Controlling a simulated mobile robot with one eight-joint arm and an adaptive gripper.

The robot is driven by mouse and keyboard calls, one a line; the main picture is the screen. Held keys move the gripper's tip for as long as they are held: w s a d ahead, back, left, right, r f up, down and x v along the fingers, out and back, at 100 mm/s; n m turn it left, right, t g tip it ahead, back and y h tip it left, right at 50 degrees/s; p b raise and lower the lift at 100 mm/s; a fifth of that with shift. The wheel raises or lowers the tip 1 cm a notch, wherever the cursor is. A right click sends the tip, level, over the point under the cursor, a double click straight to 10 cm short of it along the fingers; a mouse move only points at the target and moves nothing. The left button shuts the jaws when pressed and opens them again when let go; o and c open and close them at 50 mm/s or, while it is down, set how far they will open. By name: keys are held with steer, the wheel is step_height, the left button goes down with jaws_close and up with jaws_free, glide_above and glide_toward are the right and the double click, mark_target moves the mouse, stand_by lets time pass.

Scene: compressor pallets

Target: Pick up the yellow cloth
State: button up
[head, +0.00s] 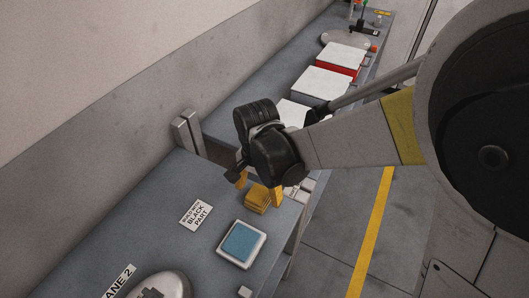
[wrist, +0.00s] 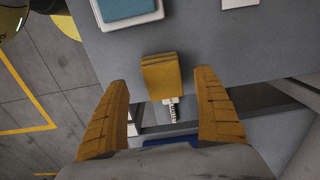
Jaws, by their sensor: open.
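The yellow cloth (head: 257,199) is a small folded stack lying on the grey table near its right edge in the head view. In the wrist view the cloth (wrist: 161,77) lies at the table's near edge, beyond and between my fingertips. My gripper (head: 259,188) is just behind the cloth in the head view, with one finger beside it on the right. In the wrist view my gripper (wrist: 165,88) has its two orange fingers spread wide with nothing between them. The cloth is apart from both fingers in that view.
A white tray with a blue pad (head: 241,243) stands in front of the cloth. A label card (head: 196,214) lies to the left. A silver round part (head: 158,286) is at the bottom. White-topped boxes (head: 324,83) stand on the table behind. A grey post (head: 187,132) stands by the wall.

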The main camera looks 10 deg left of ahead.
mark_target(258, 194)
steer(key=f, duration=0.1)
steer(key=f+b, duration=0.1)
steer(key=f, duration=0.1)
steer(key=shift+w+f, duration=0.2)
steer(key=shift+f, duration=0.1)
steer(key=shift+r, duration=0.1)
steer(key=c, duration=1.2)
steer(key=shift+c, duration=0.2)
step_height(258, 194, up, 5)
steer(key=p, duration=0.2)
steer(key=shift+p, duration=0.3)
steer(key=s+d+r+p, duration=0.4)
steer(key=s+d+r, duration=0.2)
steer(key=d, duration=0.4)
